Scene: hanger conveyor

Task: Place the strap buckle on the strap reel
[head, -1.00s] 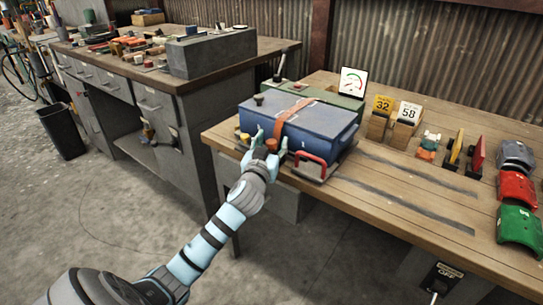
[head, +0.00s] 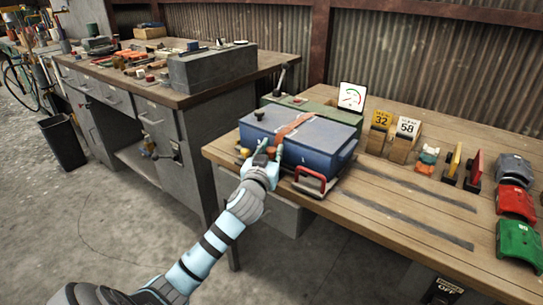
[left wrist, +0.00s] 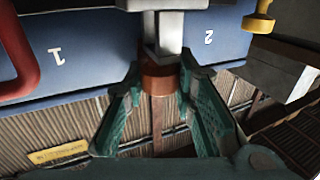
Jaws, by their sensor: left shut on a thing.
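The blue case (head: 308,150) lies on the wooden bench with an orange strap (head: 292,127) across its lid. My left gripper (head: 268,156) is at the case's front face, below the strap's near end. In the left wrist view my left gripper (left wrist: 160,92) is shut around a small grey and brown piece, which I take for the strap buckle (left wrist: 158,80). A grey block (left wrist: 168,35) sits just beyond the fingertips, against the case front between the numbers 1 and 2. I cannot surely pick out the strap reel. My right gripper is not in view.
A red handle (head: 310,180) stands at the case's front right. A green case (head: 315,105) and a gauge card (head: 351,96) are behind it. Number signs and coloured blocks line the bench's right side. The bench top (head: 400,200) is mostly clear in front of them.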

